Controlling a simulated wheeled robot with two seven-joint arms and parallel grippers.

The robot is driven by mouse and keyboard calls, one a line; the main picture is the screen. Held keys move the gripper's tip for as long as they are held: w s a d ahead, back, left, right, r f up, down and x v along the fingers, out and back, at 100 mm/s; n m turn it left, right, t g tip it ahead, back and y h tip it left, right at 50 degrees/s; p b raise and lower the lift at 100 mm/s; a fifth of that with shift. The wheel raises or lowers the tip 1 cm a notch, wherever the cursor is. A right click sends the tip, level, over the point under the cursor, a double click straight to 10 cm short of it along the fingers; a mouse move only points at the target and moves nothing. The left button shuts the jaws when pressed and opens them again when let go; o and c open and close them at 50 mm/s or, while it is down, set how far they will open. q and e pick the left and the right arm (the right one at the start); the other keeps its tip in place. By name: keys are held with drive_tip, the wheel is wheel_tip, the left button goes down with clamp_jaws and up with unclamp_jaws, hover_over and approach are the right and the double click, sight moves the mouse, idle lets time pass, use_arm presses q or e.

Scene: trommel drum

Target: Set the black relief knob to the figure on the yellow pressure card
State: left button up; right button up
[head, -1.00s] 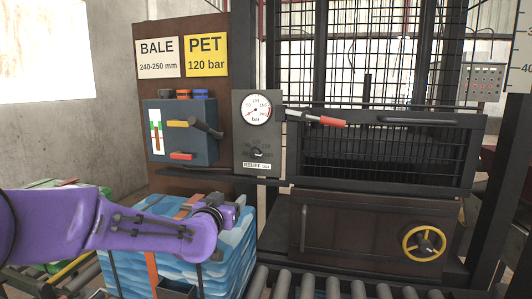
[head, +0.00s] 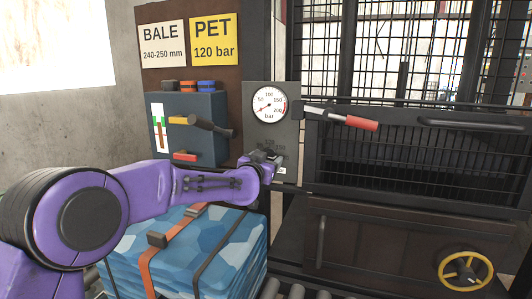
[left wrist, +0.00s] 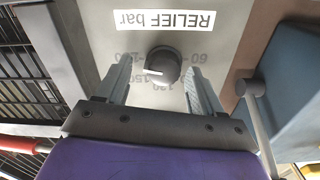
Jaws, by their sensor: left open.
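The yellow pressure card (head: 214,41) reads PET 120 bar, on the brown board at upper left. The black relief knob (left wrist: 163,66) shows in the left wrist view on a grey panel, with a white pointer line and figures around it, partly hidden; 60 and 150 can be made out. The RELIEF bar label (left wrist: 176,19) appears upside down there. My left gripper (left wrist: 158,88) is open, its fingers on either side of the knob and apart from it. In the head view my left gripper (head: 270,158) covers the knob. My right gripper is not in view.
A round pressure gauge (head: 269,105) sits above the knob. A blue-grey box (head: 190,130) with levers stands to the left. A red-handled lever (head: 345,120) juts out to the right. A strapped blue bale (head: 190,255) lies below my arm.

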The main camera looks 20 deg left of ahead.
use_arm(q)
drive_tip(key=shift+w+a+r, duration=0.1)
drive_tip(key=shift+w, duration=0.35)
drive_tip(key=shift+a, duration=0.15)
drive_tip(key=shift+w, duration=0.1)
